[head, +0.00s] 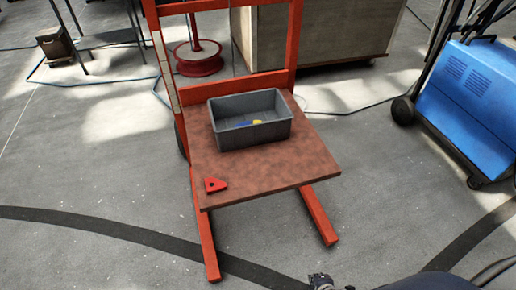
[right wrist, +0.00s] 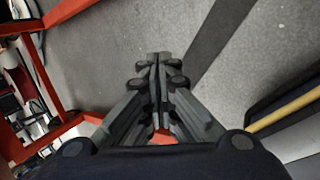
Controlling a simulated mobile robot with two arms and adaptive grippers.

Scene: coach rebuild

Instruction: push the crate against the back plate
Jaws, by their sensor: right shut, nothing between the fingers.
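The grey open crate (head: 248,135) sits upright on the brown board (head: 305,172) of a red lift frame, toward its back half. Small blue and yellow items (head: 257,122) lie inside it. A red back plate (head: 222,88) stands across the frame behind the crate. The crate's rim hides the space at its back, so I cannot tell whether they touch. My right gripper (right wrist: 158,58) is shut and empty; it also shows at the bottom edge of the head view (head: 320,281), well short of the board and apart from the crate. My left gripper is not in view.
A red bracket with a hole (head: 215,185) lies at the board's front left corner. Two red legs (head: 320,217) reach forward along the floor. A blue machine (head: 468,95) stands at the right, a large wooden box (head: 325,30) behind. Floor in front is clear.

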